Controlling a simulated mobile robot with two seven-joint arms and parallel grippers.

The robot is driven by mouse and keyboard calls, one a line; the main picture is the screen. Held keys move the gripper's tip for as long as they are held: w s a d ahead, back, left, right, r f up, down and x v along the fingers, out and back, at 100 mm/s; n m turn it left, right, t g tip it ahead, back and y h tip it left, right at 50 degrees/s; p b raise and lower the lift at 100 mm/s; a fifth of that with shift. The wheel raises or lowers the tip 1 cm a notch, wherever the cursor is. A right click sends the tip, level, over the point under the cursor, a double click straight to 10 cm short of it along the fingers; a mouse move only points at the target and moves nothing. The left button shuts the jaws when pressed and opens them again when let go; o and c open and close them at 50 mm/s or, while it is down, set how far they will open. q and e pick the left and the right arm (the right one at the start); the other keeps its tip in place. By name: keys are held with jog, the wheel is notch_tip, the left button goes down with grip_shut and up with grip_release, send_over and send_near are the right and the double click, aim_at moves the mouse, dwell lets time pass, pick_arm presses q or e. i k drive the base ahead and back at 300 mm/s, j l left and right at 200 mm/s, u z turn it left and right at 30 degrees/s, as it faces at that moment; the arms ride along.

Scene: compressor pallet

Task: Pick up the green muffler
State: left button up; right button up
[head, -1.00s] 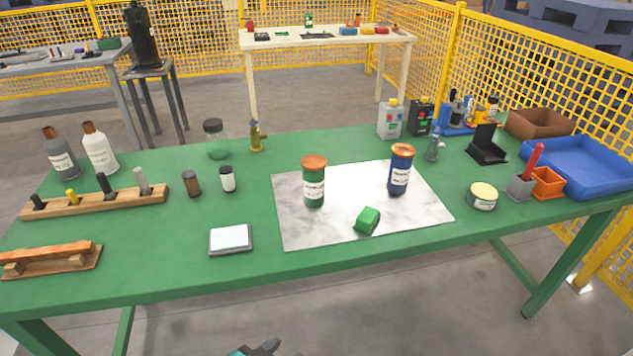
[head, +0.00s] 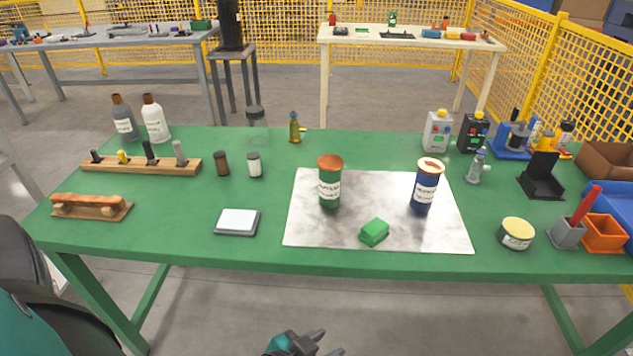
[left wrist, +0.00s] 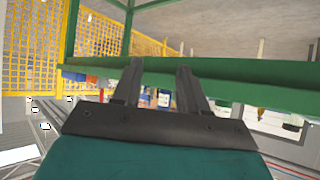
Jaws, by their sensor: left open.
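No part is clearly marked as the green muffler. A small green block (head: 374,231) lies on the front of the grey-white mat (head: 300,235). A green can with a copper-brown lid (head: 330,188) stands upright behind and left of it; its label is too small to read. My left gripper (head: 328,343) is low in front of the table's front edge, apart from everything on the table. In the left wrist view the left gripper (left wrist: 160,66) has its two fingers spread with nothing held between them. My right gripper is not in view.
The green table (head: 170,225) also carries a blue can (head: 425,188), a round tin (head: 516,233), a white-topped pad (head: 237,222), a wooden rack (head: 140,166) and several bottles. A cream table (head: 420,42) stands farther back. The table's front edge lies between my left gripper and the mat.

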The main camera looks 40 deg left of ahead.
aim_at(330, 165)
jog(key=u, duration=1.4)
